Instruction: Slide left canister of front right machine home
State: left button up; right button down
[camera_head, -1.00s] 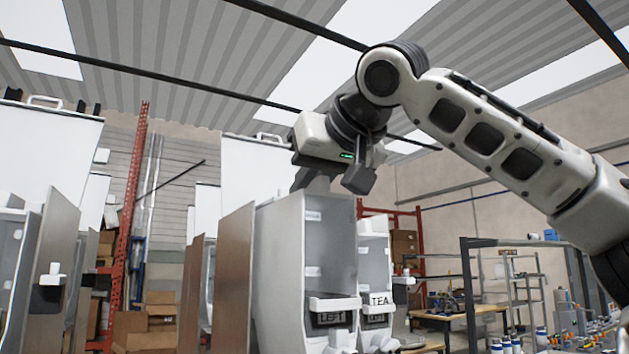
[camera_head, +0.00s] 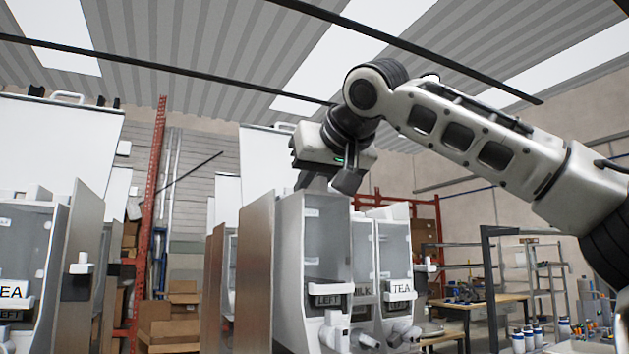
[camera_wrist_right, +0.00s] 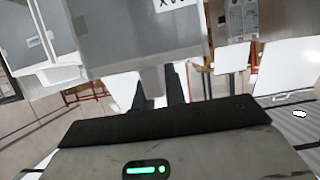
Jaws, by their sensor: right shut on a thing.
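The front right machine shows a canister (camera_head: 312,240) at its left, a tall grey, see-through box with a white front spout and a dark plate reading LEFT (camera_head: 326,300). It stands upright. My right gripper (camera_head: 328,184) is at its top edge, shut on it from above. In the right wrist view the two dark fingers (camera_wrist_right: 160,92) meet the edge of the grey canister (camera_wrist_right: 140,38). Two more canisters stand to its right, one partly hidden with a label ending in LK, the other a TEA canister (camera_head: 396,250). My left gripper is not in view.
An open metallic door panel (camera_head: 254,265) stands close on the canister's left. Another machine with a TEA canister (camera_head: 22,255) is at the far left. Shelving, a workbench (camera_head: 480,302) and boxes (camera_head: 168,322) lie behind.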

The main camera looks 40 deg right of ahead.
dwell(0.4)
jog(key=shift+w+d+f, duration=0.2)
jog(key=shift+w+f, duration=0.5)
jog(key=shift+f, duration=0.05)
jog(key=shift+f, duration=0.5)
jog(key=c, duration=1.4)
grip_release()
jog(key=shift+o, duration=0.2)
jog(key=shift+f, duration=0.15)
